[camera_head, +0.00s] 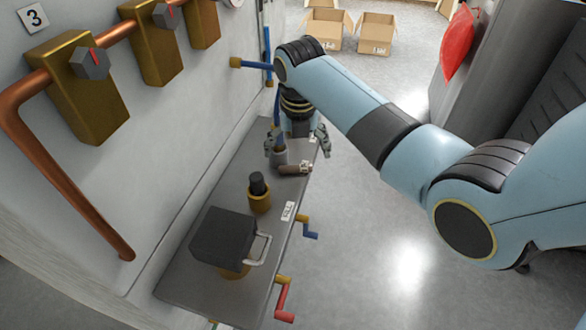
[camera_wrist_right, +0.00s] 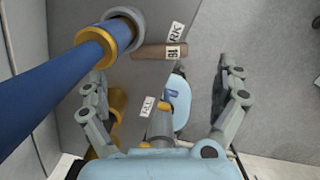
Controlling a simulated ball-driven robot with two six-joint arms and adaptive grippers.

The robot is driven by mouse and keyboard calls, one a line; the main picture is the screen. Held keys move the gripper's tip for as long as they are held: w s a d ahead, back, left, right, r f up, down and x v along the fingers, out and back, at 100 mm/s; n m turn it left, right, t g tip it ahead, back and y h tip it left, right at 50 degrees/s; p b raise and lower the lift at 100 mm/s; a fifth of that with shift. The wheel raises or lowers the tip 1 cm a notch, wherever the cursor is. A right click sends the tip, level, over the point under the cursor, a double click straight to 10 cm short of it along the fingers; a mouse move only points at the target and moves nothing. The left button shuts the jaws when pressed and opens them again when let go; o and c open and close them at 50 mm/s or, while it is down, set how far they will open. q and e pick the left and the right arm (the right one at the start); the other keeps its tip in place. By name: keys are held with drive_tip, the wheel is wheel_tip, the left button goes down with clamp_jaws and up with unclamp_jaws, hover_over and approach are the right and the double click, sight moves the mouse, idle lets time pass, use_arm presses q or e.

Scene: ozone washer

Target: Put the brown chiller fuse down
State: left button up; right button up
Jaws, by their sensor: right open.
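The brown chiller fuse (camera_head: 294,168) is a short brown cylinder lying on its side at the far end of the grey shelf (camera_head: 185,283), near its right edge. It also shows in the right wrist view (camera_wrist_right: 155,51), with a white label on it. My right gripper (camera_head: 299,148) is open, with its fingers spread wide just beyond the fuse. In the right wrist view the open fingers (camera_wrist_right: 165,82) have nothing between them, and the fuse lies ahead, apart from them. My left gripper is in neither view.
A blue pipe with a gold collar (camera_wrist_right: 94,38) runs close by the left finger. On the shelf stand a dark box with a handle (camera_head: 222,236) and a gold fitting with a black top (camera_head: 259,195). Blue (camera_head: 309,229) and red (camera_head: 284,297) cranks stick out from its edge. The floor at right is clear.

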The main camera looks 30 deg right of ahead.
sight(295, 166)
drive_tip(key=f, duration=0.5)
drive_tip(key=shift+w+f, duration=0.1)
drive_tip(key=shift+w, duration=0.2)
drive_tip(key=shift+f, duration=0.25)
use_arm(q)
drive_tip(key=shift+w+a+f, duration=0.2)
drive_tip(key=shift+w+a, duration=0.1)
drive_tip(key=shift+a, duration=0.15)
use_arm(e)
drive_tip(key=c, duration=1.1)
drive_tip(key=shift+r, duration=0.1)
